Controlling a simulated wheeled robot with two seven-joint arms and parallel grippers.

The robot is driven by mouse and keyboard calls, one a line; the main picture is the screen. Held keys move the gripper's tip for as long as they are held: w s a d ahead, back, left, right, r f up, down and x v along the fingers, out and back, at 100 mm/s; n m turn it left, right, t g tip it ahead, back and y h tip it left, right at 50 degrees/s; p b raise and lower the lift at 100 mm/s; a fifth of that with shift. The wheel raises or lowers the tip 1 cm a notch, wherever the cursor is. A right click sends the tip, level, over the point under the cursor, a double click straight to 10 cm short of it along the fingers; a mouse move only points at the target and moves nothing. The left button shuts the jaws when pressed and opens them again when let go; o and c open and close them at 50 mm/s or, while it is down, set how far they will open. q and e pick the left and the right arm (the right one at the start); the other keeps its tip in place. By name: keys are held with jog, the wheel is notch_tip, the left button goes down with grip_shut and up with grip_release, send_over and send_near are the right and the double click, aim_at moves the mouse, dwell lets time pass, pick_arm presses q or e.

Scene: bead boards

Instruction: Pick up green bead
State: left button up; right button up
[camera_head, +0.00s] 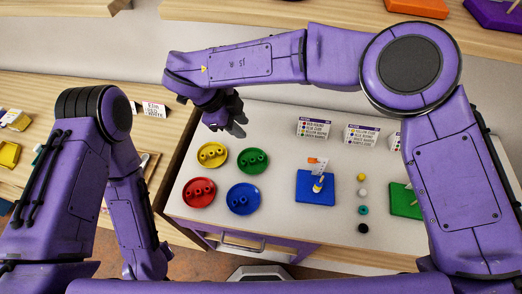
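Several green beads (251,158) lie in a round green dish (253,169) on the white tabletop, left of the middle in the head view. My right arm reaches across from the right. Its dark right gripper (228,126) hangs just above and left of the green dish in the picture, apart from the beads. Its fingers look spread, with nothing seen between them. My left arm is bent down at the left, and its gripper is out of view.
Yellow (211,165), red (192,203) and blue (234,209) dishes with beads stand close around the green dish. A blue board (309,192) with a peg, loose beads (362,210), a green board (402,207) and small cards (314,128) are to the right.

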jog(key=f, duration=0.2)
jog(key=b, duration=0.6)
send_near(258, 160)
jog(key=p+x, duration=0.1)
jog(key=x, duration=0.2)
jog(key=p+x, duration=0.2)
jog(key=x, duration=0.2)
jog(key=shift+w+d, duration=0.2)
jog(key=shift+d, duration=0.25)
jog(key=shift+d+f, duration=0.1)
jog(key=shift+f, duration=0.1)
jog(key=shift+w+f, duration=0.1)
pick_arm(q)
jog(key=f, duration=0.3)
jog(key=shift+s+f, duration=0.25)
jog(key=shift+s, duration=0.15)
pick_arm(e)
grip_shut()
